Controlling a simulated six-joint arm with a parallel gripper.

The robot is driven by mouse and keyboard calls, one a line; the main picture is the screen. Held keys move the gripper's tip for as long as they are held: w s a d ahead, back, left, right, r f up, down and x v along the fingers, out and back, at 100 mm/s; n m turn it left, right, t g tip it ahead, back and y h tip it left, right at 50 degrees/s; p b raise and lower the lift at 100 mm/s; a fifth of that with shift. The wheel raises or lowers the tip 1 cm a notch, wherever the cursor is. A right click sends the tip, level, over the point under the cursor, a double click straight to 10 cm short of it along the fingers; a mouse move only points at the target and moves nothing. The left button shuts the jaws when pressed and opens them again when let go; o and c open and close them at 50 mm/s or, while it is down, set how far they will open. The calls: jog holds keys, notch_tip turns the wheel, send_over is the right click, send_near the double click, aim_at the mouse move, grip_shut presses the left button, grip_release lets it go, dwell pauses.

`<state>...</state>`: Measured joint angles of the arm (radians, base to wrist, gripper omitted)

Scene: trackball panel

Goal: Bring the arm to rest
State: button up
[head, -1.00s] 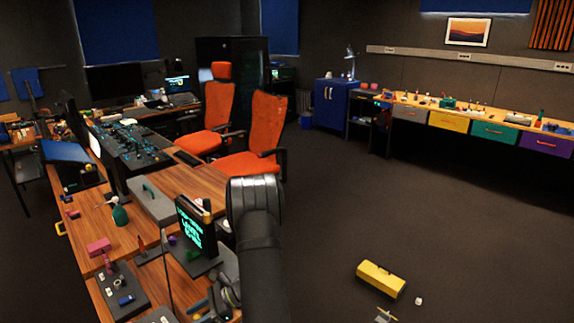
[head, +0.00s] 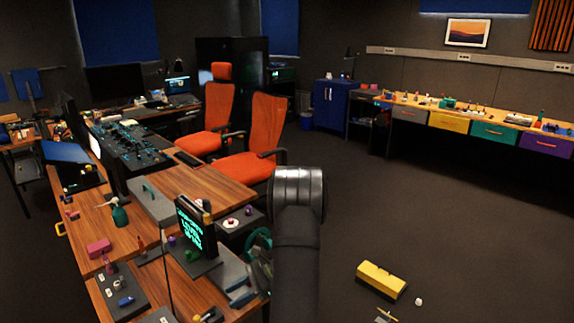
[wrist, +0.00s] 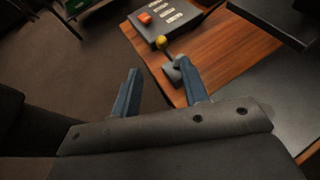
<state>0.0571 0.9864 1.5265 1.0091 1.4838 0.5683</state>
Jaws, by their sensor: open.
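In the wrist view, the two blue fingers of my gripper (wrist: 160,84) stand wide apart with nothing between them. A small lever with a yellow knob (wrist: 161,42) shows beyond and between the fingertips, on the wooden desktop (wrist: 235,50); I cannot tell how far it is from them. In the head view, my dark arm rises at the lower middle with its round joint at the top. The blue fingers show low to its left, over the desk's right side, partly crossed by other shapes.
A dark panel with an orange button (wrist: 145,18) lies on the desktop. In the head view, a display with green text (head: 196,232) stands left of my arm. A dark panel with a white disc (head: 232,222) lies behind it. A yellow toolbox (head: 381,279) lies on the open floor at right.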

aim_at(196, 317)
jog(key=x, duration=1.3)
jog(key=shift+s+a+f, duration=0.1)
jog(key=shift+s+a, duration=0.05)
jog(key=shift+a, duration=0.2)
jog(key=m+t, duration=0.1)
jog(key=w+m+t, duration=0.1)
jog(key=m+t, duration=0.1)
jog(key=shift+a+y, duration=0.2)
jog(key=shift+y, duration=0.2)
jog(key=v, duration=1.7)
jog(key=w+a+n+g+h, duration=0.1)
jog(key=w+a+n+h, duration=0.3)
jog(key=w+h, duration=0.2)
jog(key=shift+a+r+h, duration=0.4)
jog(key=shift+h, duration=0.6)
jog(key=shift+o, duration=0.2)
